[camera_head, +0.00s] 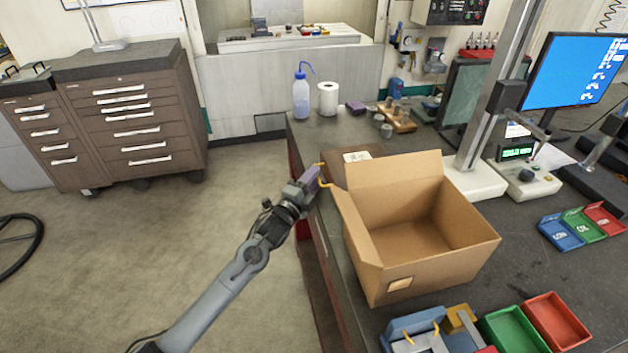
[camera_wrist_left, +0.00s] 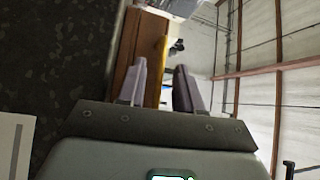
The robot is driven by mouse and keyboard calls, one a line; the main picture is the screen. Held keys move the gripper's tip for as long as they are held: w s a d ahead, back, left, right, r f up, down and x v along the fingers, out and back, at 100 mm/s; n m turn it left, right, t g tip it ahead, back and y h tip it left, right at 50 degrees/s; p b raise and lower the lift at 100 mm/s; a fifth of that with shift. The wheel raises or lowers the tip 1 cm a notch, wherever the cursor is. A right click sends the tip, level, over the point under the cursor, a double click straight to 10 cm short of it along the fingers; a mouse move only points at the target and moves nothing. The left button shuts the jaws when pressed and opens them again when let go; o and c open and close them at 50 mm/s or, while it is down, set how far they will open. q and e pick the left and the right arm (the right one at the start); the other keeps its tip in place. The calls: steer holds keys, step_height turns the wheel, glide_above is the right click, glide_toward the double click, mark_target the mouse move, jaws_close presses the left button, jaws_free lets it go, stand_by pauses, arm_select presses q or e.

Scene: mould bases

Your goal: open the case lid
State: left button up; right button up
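A flat brown case (camera_head: 364,168) with a white label lies on the bench behind the open cardboard box, which partly hides it. A thin yellow handle (camera_head: 325,184) sticks out at its left edge, over the bench edge. My left gripper (camera_head: 310,176) is at this handle, and yellow shows on both sides of its fingers. In the left wrist view the fingers (camera_wrist_left: 160,88) stand apart, with the yellow strip (camera_wrist_left: 162,58) and brown case side (camera_wrist_left: 142,45) beyond the gap. I cannot tell whether they touch the handle. My right gripper is out of view.
The open cardboard box (camera_head: 365,260) stands close to the case, its flaps raised. A white-based stand (camera_head: 472,182) is right of it. A blue bottle (camera_head: 301,97) and white roll (camera_head: 328,98) are behind. Coloured trays (camera_head: 513,330) lie in front.

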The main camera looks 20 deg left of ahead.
arm_select(q)
steer(key=shift+w, duration=0.25)
steer(key=shift+c, duration=0.5)
jaws_close()
